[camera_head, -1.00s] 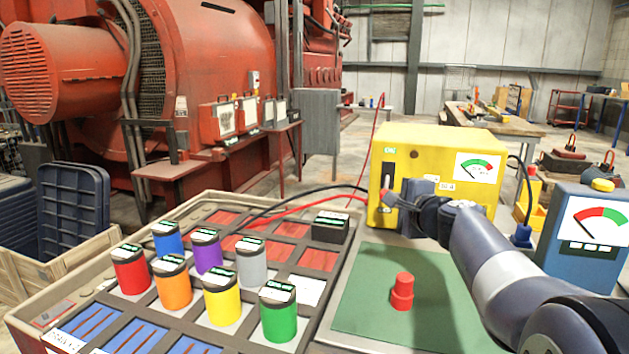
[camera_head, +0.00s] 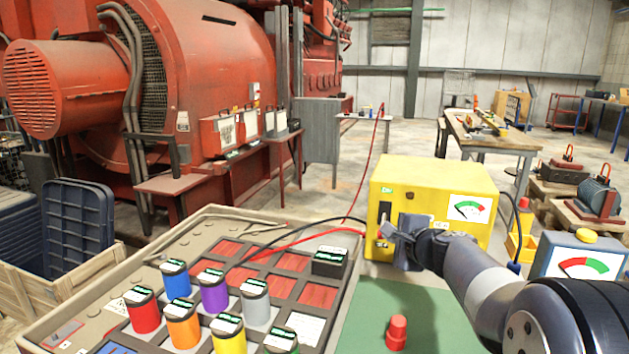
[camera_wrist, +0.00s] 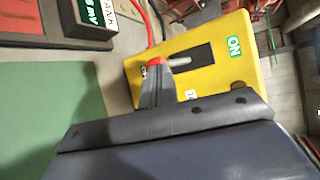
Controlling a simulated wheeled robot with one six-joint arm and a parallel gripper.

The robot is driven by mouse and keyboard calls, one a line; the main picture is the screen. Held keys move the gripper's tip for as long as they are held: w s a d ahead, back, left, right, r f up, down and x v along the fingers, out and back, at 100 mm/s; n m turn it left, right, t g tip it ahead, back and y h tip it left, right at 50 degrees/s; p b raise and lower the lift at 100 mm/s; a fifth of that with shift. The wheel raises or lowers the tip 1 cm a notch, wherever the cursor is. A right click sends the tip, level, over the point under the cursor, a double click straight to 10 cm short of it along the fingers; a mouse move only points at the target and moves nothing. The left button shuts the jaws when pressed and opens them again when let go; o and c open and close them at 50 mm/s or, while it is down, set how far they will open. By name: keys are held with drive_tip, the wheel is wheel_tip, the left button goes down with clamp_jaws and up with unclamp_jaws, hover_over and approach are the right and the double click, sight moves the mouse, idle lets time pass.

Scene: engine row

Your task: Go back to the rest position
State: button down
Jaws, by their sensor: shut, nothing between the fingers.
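My gripper (camera_head: 388,236) is shut and empty, close in front of the yellow box's front face. In the wrist view its fingers (camera_wrist: 156,72) show in front of the yellow box (camera_wrist: 208,62), near the dark slot with a light lever. Whether the fingertips touch the box or lever cannot be told. The yellow box (camera_head: 450,180) has an ON label, a slot and a dial with a green and red scale. My arm reaches in from the lower right, bent and extended.
A tray (camera_head: 225,222) with several coloured cylinders stands at left. A green mat (camera_head: 370,310) with a red knob (camera_head: 397,332) lies below the arm. A blue meter box (camera_head: 570,262) is at right. Red and black cables run to the yellow box.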

drive_tip(key=shift+r+m+g+p, duration=0.5)
drive_tip(key=shift+r+g+p, duration=0.65)
drive_tip(key=shift+p, duration=5.05)
drive_tip(key=shift+p, duration=0.9)
drive_tip(key=shift+s+f, duration=0.1)
drive_tip(key=shift+f, duration=0.05)
